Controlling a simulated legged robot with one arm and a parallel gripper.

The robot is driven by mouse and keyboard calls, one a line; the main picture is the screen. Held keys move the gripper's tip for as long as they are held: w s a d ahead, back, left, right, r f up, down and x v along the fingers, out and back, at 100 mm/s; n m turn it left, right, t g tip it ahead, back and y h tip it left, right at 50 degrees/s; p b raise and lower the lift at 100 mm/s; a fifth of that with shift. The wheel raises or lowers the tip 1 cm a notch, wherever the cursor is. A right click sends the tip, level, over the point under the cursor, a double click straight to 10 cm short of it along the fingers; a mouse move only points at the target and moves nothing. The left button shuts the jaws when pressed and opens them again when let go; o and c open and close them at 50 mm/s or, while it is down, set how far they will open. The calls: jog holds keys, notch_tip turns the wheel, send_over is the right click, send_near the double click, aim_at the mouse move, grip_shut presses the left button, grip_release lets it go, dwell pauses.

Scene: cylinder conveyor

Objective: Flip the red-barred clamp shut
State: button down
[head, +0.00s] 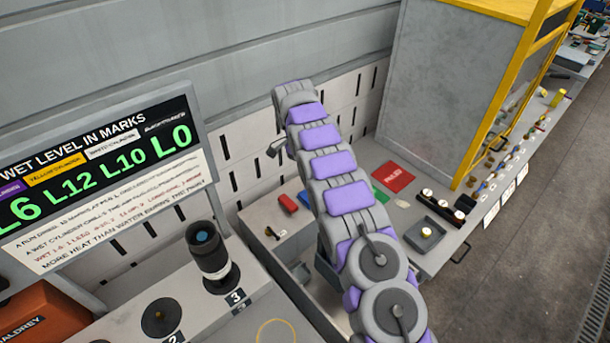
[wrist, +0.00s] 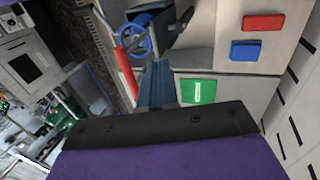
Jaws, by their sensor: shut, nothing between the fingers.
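The clamp's red bar (wrist: 126,62) stands out at the upper middle of the wrist view, slightly tilted, beside a blue ring (wrist: 142,36). My gripper (wrist: 159,72) is shut and empty. Its blue-grey fingers point just right of the bar's lower part; I cannot tell whether they touch it. The black and purple end of my arm fills the bottom of the wrist view and hides what lies beneath. In the head view my arm reaches over the bench, and I cannot make out the clamp or my fingertips there.
A red block (wrist: 263,22) and a blue block (wrist: 246,49) lie right of the clamp. A green plate (wrist: 198,91) is near my fingers. In the head view, a red plate (head: 393,176) and tray (head: 440,226) lie right of my arm. A dark cylinder (head: 208,251) stands at left.

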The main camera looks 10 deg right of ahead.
jog(key=shift+s+d+f+b, duration=0.15)
jog(key=shift+s+d+f, duration=0.35)
jog(key=shift+s, duration=0.2)
jog(key=shift+s+d+f+b, duration=0.2)
jog(key=shift+s+d+f, duration=0.3)
jog(key=shift+s, duration=0.2)
jog(key=shift+s+d+f+b, duration=0.15)
jog(key=shift+s+d+f, duration=0.25)
jog(key=shift+s+f, duration=0.25)
jog(key=shift+s+d+r, duration=0.1)
jog(key=shift+r, duration=0.05)
jog(key=shift+s+d, duration=0.15)
jog(key=shift+s, duration=0.1)
jog(key=shift+s+d+r+t+y, duration=0.1)
jog(key=shift+t+y, duration=0.2)
jog(key=shift+t, duration=0.1)
